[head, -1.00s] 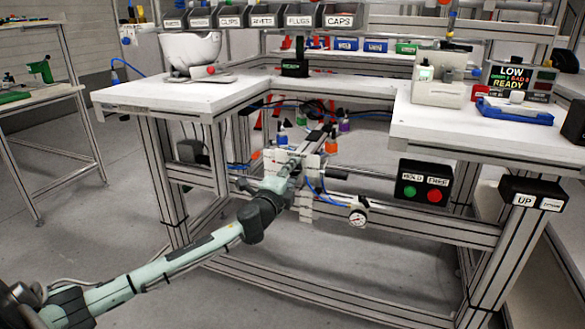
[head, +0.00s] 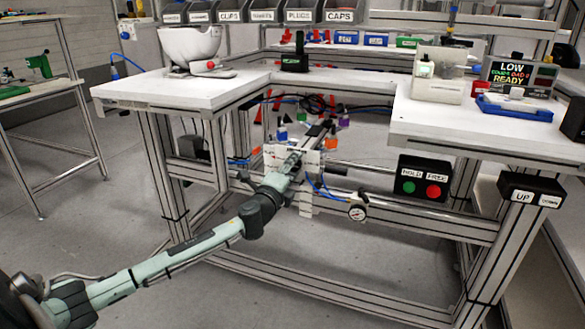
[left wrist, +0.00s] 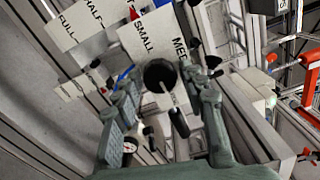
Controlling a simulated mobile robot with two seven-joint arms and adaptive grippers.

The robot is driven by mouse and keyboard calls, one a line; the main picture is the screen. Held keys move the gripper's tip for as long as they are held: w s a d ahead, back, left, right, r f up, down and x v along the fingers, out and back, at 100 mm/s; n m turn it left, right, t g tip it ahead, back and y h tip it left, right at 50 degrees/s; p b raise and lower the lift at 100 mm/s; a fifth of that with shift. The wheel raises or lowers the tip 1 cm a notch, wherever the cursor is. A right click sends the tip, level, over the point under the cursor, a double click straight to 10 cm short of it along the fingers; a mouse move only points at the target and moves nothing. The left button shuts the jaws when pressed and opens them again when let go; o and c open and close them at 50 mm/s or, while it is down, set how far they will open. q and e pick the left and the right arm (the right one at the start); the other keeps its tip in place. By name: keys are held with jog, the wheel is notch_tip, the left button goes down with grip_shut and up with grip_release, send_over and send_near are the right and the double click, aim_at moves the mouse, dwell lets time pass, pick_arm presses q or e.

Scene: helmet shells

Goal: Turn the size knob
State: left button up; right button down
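The size knob (left wrist: 160,75) is a round black knob on a white plate (left wrist: 138,38) marked SMALL and MED, with part of the second word cut off. In the left wrist view it appears between the fingertips of my left gripper (left wrist: 166,88). The two fingers are spread apart, one on each side of the knob. I cannot tell whether they touch it. In the head view my left gripper (head: 288,165) reaches under the bench at the white plates (head: 273,154), and the arm hides the knob there. My right gripper is not in view.
Another white plate (left wrist: 82,22) reads FULL and HALF. Near the arm are a pressure gauge (head: 357,213), blue tubes and a HOLD/FREE button box (head: 421,180). The white bench top (head: 185,93) lies above the gripper, and frame rails (head: 400,215) run below.

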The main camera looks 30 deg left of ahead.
pick_arm(q)
jog(key=shift+o, duration=0.5)
jog(key=v, duration=1.2)
jog(key=s+f+n+g+y, duration=0.1)
jog(key=s+f+n+g, duration=0.45)
jog(key=f, duration=0.75)
jog(key=s+f+n+g, duration=0.4)
jog(key=s+f+n, duration=0.15)
jog(key=f, duration=0.75)
jog(key=s+d+f+n+g+h, duration=0.3)
jog(key=s+d+f+n+g, duration=0.2)
jog(key=s+d+f, duration=0.8)
jog(key=shift+s+d+f+h, duration=0.2)
jog(key=shift+s+f+h, duration=0.2)
jog(key=shift+s+f, duration=0.35)
